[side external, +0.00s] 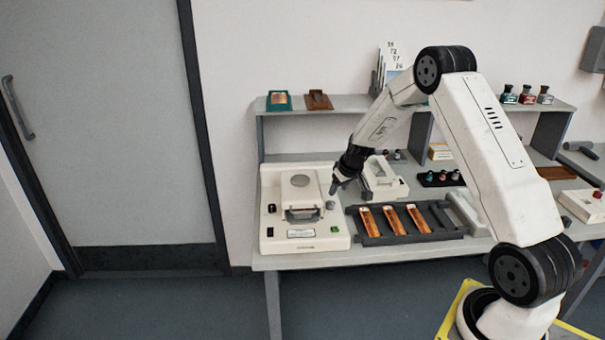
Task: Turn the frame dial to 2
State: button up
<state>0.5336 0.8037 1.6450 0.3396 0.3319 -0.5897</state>
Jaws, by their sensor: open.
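A cream printer unit (302,240) stands at the left end of the bench, with a round grey disc on top and a dark handled slot in its middle. A small grey knob (330,205) is on its right side, and another small knob (271,208) is on its left. I cannot tell from markings which is the frame dial, and no numbers are readable. My gripper (334,190) is open and points down above the printer's right edge, just above the right knob. It appears apart from the knob and holds nothing I can see.
A dark rack (372,241) with several orange strips lies right of the printer. Behind it is another cream device (385,186), partly hidden by my arm. A raised shelf (335,103) runs along the wall behind. A small black rack of bottles (438,183) stands farther right.

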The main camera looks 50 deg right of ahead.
aim_at(332, 203)
jog(key=shift+s+r, duration=0.1)
dwell(0.5)
jog(key=shift+s+d+n+y, duration=0.1)
jog(key=shift+d+n+y, duration=0.2)
jog(key=shift+n, duration=0.6)
jog(key=shift+d+n+y, duration=0.2)
jog(key=shift+n+y, duration=0.1)
jog(key=shift+n, duration=0.6)
jog(key=shift+x, duration=3.9)
grip_shut()
